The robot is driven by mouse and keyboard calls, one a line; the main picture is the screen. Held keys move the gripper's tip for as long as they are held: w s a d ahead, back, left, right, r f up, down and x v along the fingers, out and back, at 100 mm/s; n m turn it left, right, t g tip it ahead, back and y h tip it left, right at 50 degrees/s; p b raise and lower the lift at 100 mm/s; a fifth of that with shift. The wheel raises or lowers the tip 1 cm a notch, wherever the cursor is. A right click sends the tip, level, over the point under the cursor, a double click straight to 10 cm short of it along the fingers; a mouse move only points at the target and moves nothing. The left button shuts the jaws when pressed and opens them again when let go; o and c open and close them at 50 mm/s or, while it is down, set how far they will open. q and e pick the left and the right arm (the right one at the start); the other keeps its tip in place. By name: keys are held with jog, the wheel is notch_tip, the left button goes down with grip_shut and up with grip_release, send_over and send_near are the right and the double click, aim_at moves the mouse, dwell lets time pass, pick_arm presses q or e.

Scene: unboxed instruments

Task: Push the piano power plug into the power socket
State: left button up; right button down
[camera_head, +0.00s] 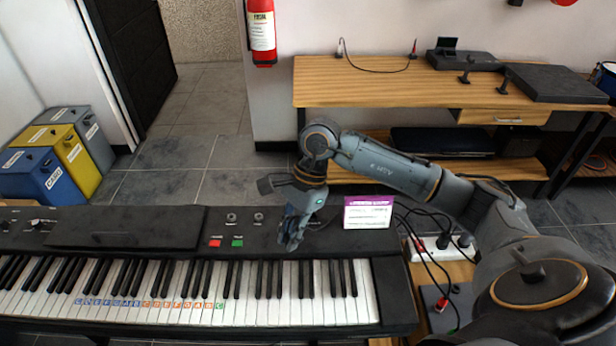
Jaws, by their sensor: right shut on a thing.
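My right gripper (291,240) is over the back edge of the piano keys, pointing down. It is shut on a small dark thing; its fingers hide most of it, and I cannot tell from this view whether it is the piano power plug. The black electric piano (190,228) fills the lower left. A white power socket strip (422,252) lies to the right of the piano, partly behind my right arm. Black plugs (444,239) with dark cables sit at the strip. My left gripper is out of view.
A purple and white card (368,212) stands at the piano's back right. A wooden workbench (390,88) with black devices is at the back. A fire extinguisher (262,32) hangs on the wall. Coloured bins (62,150) stand at left. Red and black cables (432,262) run beside the piano.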

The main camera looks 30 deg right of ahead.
jog(key=w+d+r+m+t+p, duration=0.15)
jog(key=w+d+m+t, duration=0.3)
jog(key=m, duration=0.45)
jog(key=m+h+p, duration=0.3)
jog(key=m, duration=0.6)
send_over(315, 219)
pick_arm(q)
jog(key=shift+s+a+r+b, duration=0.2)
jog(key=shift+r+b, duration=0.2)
jog(key=shift+b, duration=0.5)
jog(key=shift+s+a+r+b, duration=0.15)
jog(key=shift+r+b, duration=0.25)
jog(key=shift+b, duration=0.5)
pick_arm(e)
jog(key=shift+t, duration=0.35)
jog(key=shift+w+d+f, duration=0.15)
jog(key=shift+f, duration=1.05)
jog(key=shift+w+d+f, duration=0.1)
jog(key=shift+f, duration=1.05)
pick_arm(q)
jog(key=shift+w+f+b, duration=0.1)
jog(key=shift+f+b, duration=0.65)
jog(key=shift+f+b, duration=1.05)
pick_arm(e)
jog(key=shift+f, duration=1.1)
jog(key=shift+s, duration=0.1)
jog(key=c, duration=1.3)
grip_release()
